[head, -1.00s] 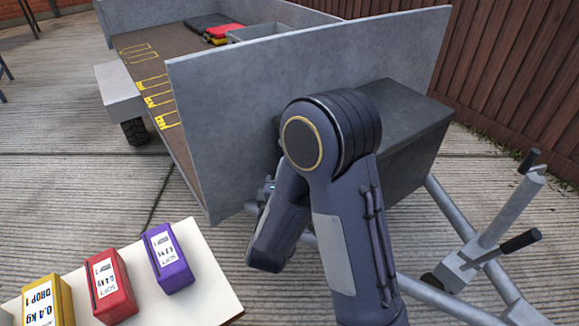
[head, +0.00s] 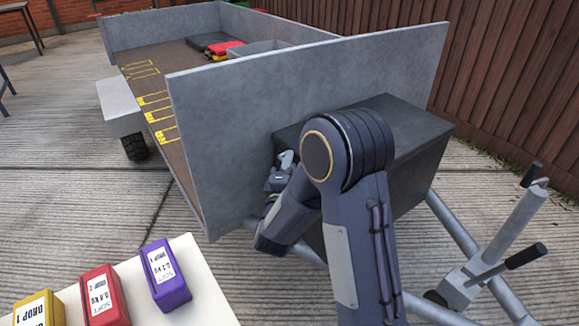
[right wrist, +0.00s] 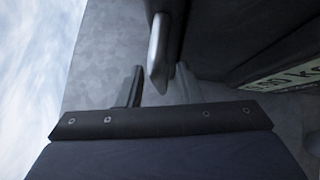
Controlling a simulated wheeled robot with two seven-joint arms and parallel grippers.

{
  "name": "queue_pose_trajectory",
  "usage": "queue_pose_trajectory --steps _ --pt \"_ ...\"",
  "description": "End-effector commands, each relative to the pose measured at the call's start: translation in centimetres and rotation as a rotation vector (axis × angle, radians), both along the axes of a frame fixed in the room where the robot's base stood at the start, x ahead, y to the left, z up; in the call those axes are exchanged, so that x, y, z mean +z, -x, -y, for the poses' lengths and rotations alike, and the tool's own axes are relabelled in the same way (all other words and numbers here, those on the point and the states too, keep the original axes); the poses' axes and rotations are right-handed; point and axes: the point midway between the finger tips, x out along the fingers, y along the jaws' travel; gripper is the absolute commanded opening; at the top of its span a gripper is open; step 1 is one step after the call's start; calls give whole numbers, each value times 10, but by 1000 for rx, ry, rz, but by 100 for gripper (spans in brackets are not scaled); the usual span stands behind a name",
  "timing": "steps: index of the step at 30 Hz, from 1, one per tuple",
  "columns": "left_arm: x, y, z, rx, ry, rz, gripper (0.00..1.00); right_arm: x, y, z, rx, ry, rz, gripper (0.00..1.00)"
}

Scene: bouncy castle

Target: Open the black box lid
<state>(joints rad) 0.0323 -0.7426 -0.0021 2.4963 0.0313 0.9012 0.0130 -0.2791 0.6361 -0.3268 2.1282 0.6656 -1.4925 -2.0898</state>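The black box (head: 418,130) sits against the trailer's grey front panel, and its lid is closed. My right arm covers much of its near side. My right gripper (head: 285,160) is beside the left end of the box, close to the panel. In the right wrist view its two fingers (right wrist: 160,88) stand apart. A pale grey bar, seemingly a handle (right wrist: 157,50), reaches down between them from the dark box side (right wrist: 225,35). I cannot tell whether the fingers touch it. My left gripper is not in view.
The grey trailer panel (head: 300,90) stands directly behind the box. The drawbar jack (head: 500,235) is at right. A pale table (head: 205,290) with purple (head: 164,273), red (head: 103,297) and yellow (head: 40,309) packs is at lower left. A wooden fence (head: 510,80) is behind.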

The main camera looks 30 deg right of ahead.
Motion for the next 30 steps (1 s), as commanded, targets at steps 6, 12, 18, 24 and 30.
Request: queue_pose_trajectory --steps 6,12,18,24,30 --pt "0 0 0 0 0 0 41 0 0 0 0 -1 1 4" --pt "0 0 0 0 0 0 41 0 0 0 0 -1 1 0" --pt "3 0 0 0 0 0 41 3 0 0 0 -4 0 0" --pt "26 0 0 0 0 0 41 26 0 1 0 -32 0 0" --pt "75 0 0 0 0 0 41 72 0 5 0 -101 -4 0"
